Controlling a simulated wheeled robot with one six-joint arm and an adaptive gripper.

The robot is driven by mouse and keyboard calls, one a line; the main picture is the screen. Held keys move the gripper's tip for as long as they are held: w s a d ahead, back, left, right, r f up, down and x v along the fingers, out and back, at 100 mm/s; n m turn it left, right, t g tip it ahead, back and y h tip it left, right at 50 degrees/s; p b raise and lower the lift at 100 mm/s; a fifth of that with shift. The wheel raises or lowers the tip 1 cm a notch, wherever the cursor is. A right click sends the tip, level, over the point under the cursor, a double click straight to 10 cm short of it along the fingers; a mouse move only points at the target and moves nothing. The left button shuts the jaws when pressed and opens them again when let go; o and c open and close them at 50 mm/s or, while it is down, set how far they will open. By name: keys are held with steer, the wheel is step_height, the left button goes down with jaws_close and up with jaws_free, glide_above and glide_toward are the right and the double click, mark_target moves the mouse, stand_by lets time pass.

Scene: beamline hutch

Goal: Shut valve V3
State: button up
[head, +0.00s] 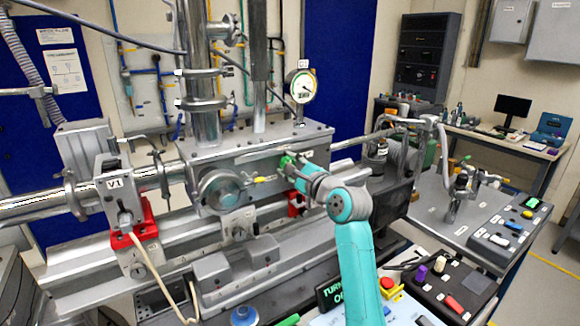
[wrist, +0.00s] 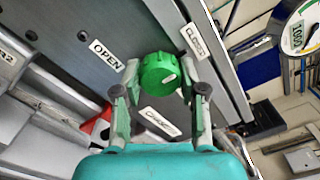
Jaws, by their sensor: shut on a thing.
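A green round knob (wrist: 160,74) stands on the grey block's face between my gripper's two fingers (wrist: 160,68) in the wrist view. The fingers are shut on its sides. An OPEN label (wrist: 105,56) lies to its left and a CLOSED label (wrist: 196,41) to its upper right. A further label (wrist: 160,121) below the knob is too blurred to read, so I cannot confirm this is V3. In the head view, my gripper (head: 294,166) reaches the front of the grey block (head: 235,161), and the green knob (head: 285,161) shows only partly at its tip.
A round gauge (head: 303,87) stands above the block. A yellow-handled lever (head: 264,179) and a round flange (head: 219,191) are left of my gripper. A V1-marked part (head: 113,183) is further left. A control panel (head: 440,285) lies at the front right.

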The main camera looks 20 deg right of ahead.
steer(key=shift+f, duration=0.1)
stand_by(0.3)
steer(key=o, duration=1.1)
steer(key=shift+o, duration=0.2)
steer(key=v, duration=1.2)
